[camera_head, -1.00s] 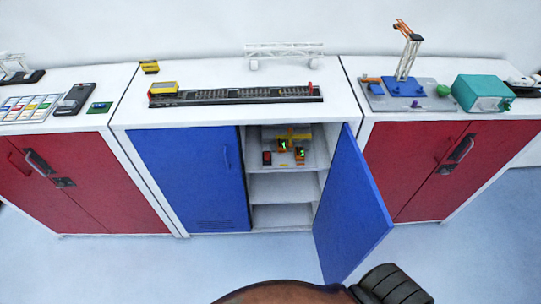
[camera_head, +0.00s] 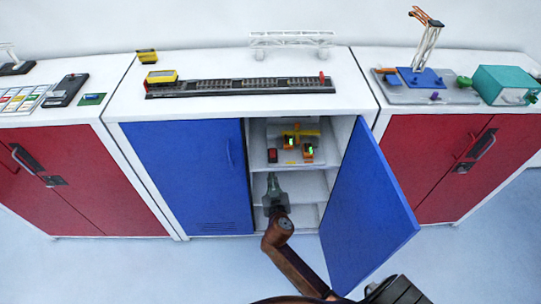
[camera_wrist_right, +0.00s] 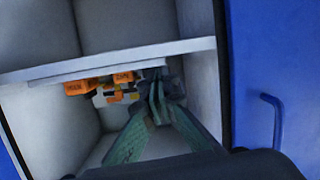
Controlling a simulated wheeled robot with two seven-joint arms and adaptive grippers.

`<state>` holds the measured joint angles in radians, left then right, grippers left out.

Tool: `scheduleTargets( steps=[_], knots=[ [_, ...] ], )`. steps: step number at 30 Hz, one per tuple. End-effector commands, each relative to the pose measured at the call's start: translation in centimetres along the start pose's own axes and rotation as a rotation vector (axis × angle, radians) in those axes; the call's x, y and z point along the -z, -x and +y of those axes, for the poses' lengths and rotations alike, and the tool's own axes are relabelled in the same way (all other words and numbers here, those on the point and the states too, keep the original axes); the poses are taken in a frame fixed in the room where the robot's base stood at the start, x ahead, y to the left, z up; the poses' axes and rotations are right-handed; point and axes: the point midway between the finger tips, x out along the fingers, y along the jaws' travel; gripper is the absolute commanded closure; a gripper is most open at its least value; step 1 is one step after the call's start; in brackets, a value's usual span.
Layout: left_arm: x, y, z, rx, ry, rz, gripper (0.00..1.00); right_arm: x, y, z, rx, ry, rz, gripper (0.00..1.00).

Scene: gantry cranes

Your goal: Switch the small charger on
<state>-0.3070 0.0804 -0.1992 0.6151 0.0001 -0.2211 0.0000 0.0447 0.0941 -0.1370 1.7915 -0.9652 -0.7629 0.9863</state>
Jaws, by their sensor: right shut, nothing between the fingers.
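Small devices stand on a tray on the top shelf of the open cabinet. A yellow-orange unit with a green light (camera_head: 308,152) and another like it (camera_head: 290,142) stand there, with a dark red-and-black block (camera_head: 272,155) to their left. I cannot tell for sure which is the small charger. My right gripper (camera_head: 272,181) is shut and empty, in front of the cabinet opening just below the top shelf in the picture. In the right wrist view its fingers (camera_wrist_right: 156,92) point at the shelf, beside orange labelled boxes (camera_wrist_right: 122,78). My left gripper is not in view.
The open blue door (camera_head: 368,215) stands to the right of my right arm. The white shelf edge (camera_wrist_right: 110,58) is close to the fingers. Lower shelves look empty.

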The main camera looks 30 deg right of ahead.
Motion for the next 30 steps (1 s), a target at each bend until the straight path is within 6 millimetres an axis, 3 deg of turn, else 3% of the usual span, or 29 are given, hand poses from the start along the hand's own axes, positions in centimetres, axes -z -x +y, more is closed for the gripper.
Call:
scheduleTargets(
  steps=[1, 3, 6, 20, 30],
  knots=[
    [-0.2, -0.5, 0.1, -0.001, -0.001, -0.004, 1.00, 2.6, 0.5, 0.4, -0.020, -0.039, 0.052, 1.00],
    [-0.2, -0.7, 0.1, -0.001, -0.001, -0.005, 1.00, 5.4, 1.2, 1.0, -0.041, -0.079, 0.103, 1.00],
    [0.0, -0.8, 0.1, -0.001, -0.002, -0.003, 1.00, 7.4, 1.9, 1.5, -0.057, -0.111, 0.142, 1.00],
    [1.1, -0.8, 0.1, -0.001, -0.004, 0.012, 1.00, 8.0, 1.4, 1.5, -0.059, -0.115, 0.150, 1.00],
    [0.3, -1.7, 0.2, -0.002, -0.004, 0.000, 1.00, 8.8, -4.6, 1.9, -0.059, -0.111, 0.151, 1.00]
  ],
)
